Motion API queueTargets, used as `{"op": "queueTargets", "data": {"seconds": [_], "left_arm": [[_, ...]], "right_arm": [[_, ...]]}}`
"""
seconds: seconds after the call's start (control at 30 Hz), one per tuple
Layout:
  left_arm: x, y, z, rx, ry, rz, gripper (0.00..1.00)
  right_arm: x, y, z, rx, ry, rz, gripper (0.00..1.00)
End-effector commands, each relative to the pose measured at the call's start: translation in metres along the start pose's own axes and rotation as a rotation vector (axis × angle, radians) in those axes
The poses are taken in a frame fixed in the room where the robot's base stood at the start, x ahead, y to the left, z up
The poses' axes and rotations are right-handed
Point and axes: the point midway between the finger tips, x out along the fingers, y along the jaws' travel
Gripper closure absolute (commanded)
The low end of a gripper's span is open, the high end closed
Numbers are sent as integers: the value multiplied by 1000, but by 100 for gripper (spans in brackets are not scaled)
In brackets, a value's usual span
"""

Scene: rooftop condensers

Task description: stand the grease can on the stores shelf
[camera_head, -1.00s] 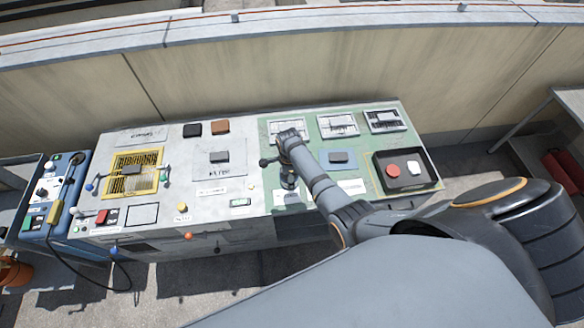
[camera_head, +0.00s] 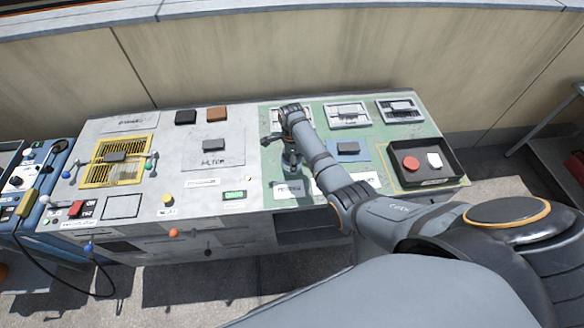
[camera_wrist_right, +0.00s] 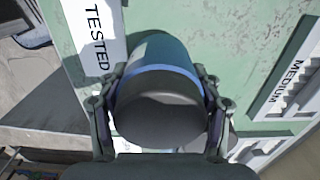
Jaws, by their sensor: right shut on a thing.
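My right arm reaches in from the right in the head view, and its gripper (camera_head: 290,160) points down over the green part of the bench (camera_head: 258,150). In the right wrist view the fingers (camera_wrist_right: 160,85) are shut on both sides of a rounded can with a dark near end and a blue-grey body (camera_wrist_right: 158,48), taken as the grease can. The can's far end is hidden, and I cannot tell whether it touches the bench. In the head view the wrist mostly hides it. I cannot clearly identify the stores shelf. My left gripper is out of view.
A black tray (camera_head: 453,157) with red and white pieces stands right of my arm. A yellow grille (camera_head: 97,174) and small blocks sit at the left. A blue control box (camera_head: 40,205) with a cable stands farther left. A metal-legged rack (camera_head: 545,120) is at the right edge.

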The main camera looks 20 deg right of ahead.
Motion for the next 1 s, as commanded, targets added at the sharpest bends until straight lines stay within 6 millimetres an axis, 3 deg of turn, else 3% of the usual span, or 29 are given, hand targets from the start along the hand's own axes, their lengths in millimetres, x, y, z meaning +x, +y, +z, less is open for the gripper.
{"op": "queueTargets", "data": {"seconds": [0.03,0.07,0.47,0.5,0.63,1.0], "left_arm": [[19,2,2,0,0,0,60],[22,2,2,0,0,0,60],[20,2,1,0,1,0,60],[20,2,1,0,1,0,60],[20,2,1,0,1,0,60],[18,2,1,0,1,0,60]], "right_arm": [[20,1,0,0,0,1,94],[22,1,0,0,0,1,94],[22,1,0,0,0,1,94],[22,1,0,0,0,1,29],[22,1,0,0,0,1,12],[18,1,0,0,0,1,12]]}}
